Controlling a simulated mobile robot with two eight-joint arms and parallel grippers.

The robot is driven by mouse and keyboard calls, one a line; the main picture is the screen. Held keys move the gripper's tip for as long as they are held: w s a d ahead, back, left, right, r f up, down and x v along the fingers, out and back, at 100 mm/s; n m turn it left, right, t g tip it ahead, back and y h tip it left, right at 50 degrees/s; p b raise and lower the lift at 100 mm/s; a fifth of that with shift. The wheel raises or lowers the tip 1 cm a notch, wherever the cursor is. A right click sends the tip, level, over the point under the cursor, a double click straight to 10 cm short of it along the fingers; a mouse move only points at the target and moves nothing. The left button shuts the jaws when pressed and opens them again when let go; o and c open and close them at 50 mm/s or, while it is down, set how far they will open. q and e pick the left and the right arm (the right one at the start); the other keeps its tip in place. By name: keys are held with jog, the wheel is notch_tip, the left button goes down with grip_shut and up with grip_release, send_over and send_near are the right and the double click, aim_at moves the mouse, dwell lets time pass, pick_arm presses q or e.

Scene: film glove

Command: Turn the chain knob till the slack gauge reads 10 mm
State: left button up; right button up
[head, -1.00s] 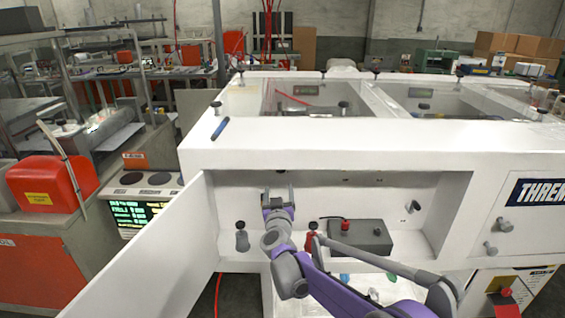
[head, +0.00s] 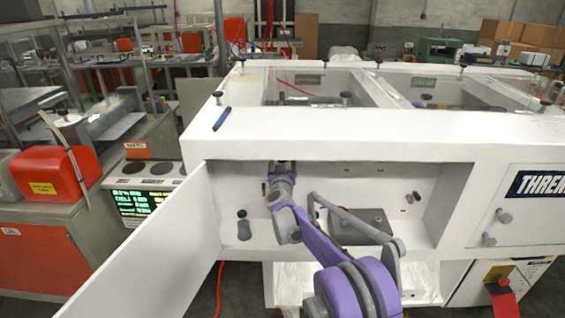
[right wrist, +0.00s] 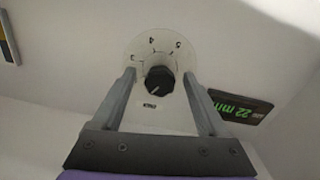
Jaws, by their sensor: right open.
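The chain knob (right wrist: 160,80) is black and ribbed, on a round pale dial plate with numbers in the right wrist view. The slack gauge (right wrist: 238,108) is a dark display with green digits right of it, reading 22 mm, upside down in this view. My right gripper (right wrist: 159,74) is open, with one finger on each side of the knob. I cannot tell whether the fingers touch it. In the head view my right gripper (head: 281,168) reaches up inside the white machine's open bay, and the knob is hidden there. My left gripper is not in view.
An open white door (head: 150,250) stands left of the bay. A grey bottle-like object (head: 243,225) and a grey box (head: 372,228) sit on the bay floor. The bay's upper front edge (head: 350,148) is close above my right gripper.

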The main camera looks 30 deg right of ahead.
grip_shut()
